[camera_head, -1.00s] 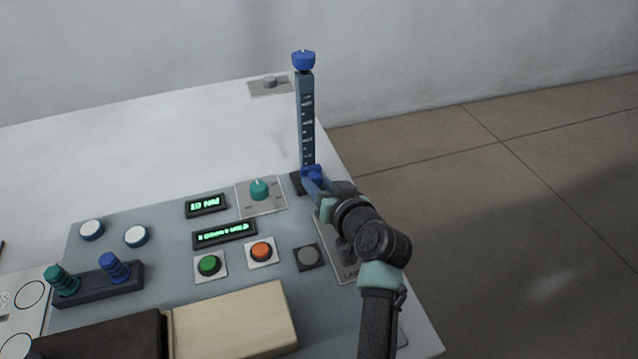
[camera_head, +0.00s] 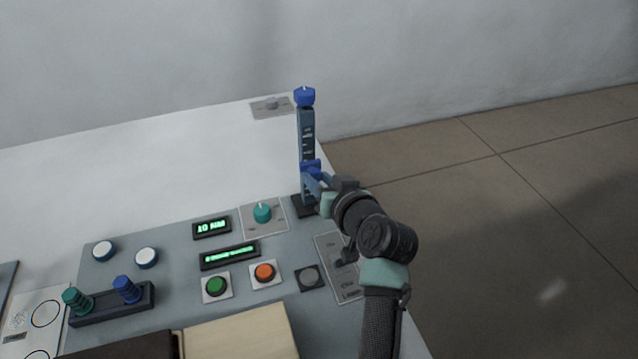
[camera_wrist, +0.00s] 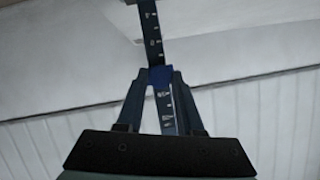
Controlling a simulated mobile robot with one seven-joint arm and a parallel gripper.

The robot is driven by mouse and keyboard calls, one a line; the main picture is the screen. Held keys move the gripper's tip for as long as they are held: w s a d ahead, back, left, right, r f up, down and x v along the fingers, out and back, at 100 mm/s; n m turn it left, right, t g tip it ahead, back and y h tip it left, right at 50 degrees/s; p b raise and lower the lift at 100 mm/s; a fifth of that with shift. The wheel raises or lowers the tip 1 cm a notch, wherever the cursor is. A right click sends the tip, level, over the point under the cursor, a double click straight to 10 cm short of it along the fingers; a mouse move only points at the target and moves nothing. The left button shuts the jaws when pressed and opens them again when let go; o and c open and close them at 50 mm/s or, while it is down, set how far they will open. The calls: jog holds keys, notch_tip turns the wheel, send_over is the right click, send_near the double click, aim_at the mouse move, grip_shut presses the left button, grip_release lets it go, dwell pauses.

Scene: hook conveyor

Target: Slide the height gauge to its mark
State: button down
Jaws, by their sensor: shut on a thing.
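The height gauge (camera_head: 306,128) is an upright dark blue-grey post with white marks and a blue cap, standing at the back right corner of the panel. Its blue slider (camera_head: 310,167) sits partway up the post, above the dark base (camera_head: 303,207). My gripper (camera_head: 312,178) reaches in from the right and is shut on the slider. In the wrist view the slider (camera_wrist: 160,74) shows between the fingertips, with the marked scale (camera_wrist: 152,30) running past it. I cannot tell which mark is the target.
A teal knob (camera_head: 262,212), two lit displays (camera_head: 229,255), a green button (camera_head: 216,286) and an orange button (camera_head: 264,272) lie left of my arm. A lever plate (camera_head: 336,265) is beneath my arm.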

jog(key=c, duration=0.5)
grip_release()
jog(key=shift+f, duration=0.35)
jog(key=shift+c, duration=0.2)
jog(key=shift+r, duration=0.1)
jog(key=v, duration=1.3)
